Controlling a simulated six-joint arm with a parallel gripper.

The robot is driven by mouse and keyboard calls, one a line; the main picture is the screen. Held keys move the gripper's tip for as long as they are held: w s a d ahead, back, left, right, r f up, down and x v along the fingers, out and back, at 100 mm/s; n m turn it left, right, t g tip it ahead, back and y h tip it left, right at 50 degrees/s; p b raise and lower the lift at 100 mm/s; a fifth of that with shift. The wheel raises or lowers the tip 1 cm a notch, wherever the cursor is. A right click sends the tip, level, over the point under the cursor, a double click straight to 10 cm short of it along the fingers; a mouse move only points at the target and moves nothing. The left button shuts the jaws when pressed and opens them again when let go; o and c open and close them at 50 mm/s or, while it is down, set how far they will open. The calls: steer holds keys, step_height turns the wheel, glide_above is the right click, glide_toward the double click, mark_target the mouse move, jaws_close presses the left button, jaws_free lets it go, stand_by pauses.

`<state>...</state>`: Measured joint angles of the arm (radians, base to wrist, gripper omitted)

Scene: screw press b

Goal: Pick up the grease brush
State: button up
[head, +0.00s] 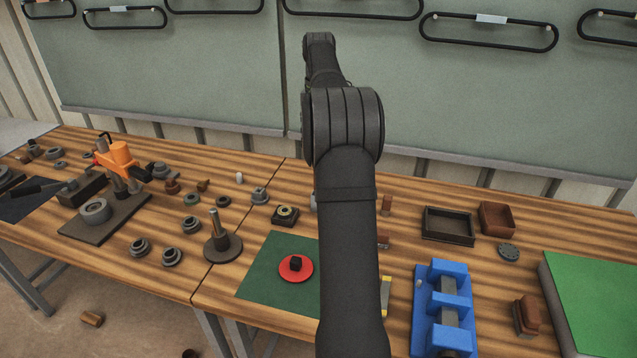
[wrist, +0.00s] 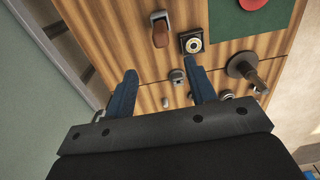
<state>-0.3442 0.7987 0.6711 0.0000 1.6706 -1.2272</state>
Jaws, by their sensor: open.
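I cannot pick out the grease brush for certain. In the wrist view a short brown piece with a grey end (wrist: 160,30) lies on the bench beyond my fingers, beside a black square block with a pale ring. In the head view my arm hides that part of the bench. My gripper (wrist: 161,90) has its two blue fingers wide apart, with nothing between them, above the bench. It is hidden behind my arm in the head view.
The black ringed block (head: 285,215) and a flanged spindle (head: 222,246) stand left of my arm. A green mat (head: 262,270) holds a red disc (head: 296,270). A blue fixture (head: 420,310), a dark tray (head: 448,226) and a brown box (head: 497,218) are at right. The wall is behind.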

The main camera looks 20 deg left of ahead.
step_height(320, 180, down, 16)
steer(key=shift+a+f, duration=0.1)
steer(key=shift+f, duration=0.15)
steer(key=c, duration=1.1)
steer(key=shift+r, duration=0.1)
step_height(320, 180, up, 10)
stand_by(0.3)
